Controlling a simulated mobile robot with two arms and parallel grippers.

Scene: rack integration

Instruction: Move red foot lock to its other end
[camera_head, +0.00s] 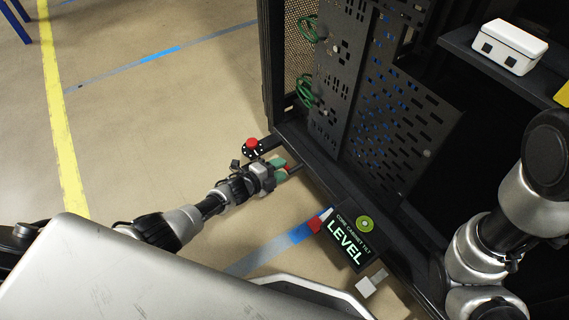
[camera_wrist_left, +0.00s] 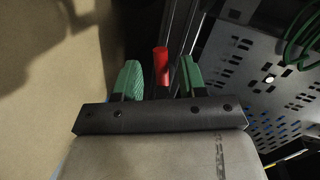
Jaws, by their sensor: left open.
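A red foot lock shows as a short red cylinder (camera_wrist_left: 161,66) between the two green fingertips in the left wrist view. In the head view a small red part (camera_head: 288,168) shows at my left gripper (camera_head: 283,170), low beside the cabinet's base edge. My left gripper (camera_wrist_left: 160,80) is open, with a gap on each side of the red piece; its fingers do not close on it. The lock's mount is mostly hidden by the gripper. My right arm is at the right of the head view, but its gripper does not show.
The black rack cabinet (camera_head: 400,110) stands on the right. A sign reading LEVEL (camera_head: 346,242) is nearer me. Open floor (camera_head: 170,120) lies left.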

